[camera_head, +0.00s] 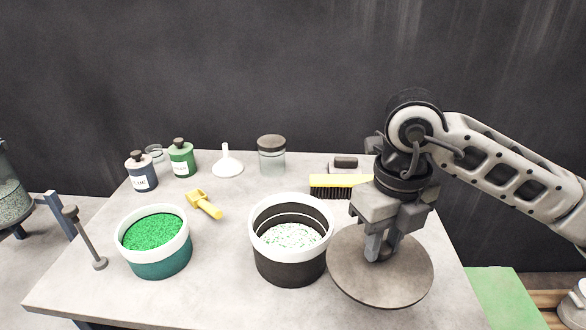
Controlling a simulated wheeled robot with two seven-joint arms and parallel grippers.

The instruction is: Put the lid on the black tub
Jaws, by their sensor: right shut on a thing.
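The black tub (289,266) stands at the front middle of the table, open at the top, with a white rim and white granules flecked with green inside. The lid (400,284) is a round grey-brown disc to the right of the tub. My right gripper (381,252) points down over the lid and is shut on its handle, which the fingers largely hide. The lid's left edge lies close to the tub's right side; I cannot tell whether they touch or how high the lid is above the table. My left gripper is not in view.
A green tub (157,258) of green granules stands left of the black tub. Behind are a yellow scoop (204,204), a white funnel (227,163), a lidded jar (272,158), two small bottles (182,160) and a yellow brush (338,182).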

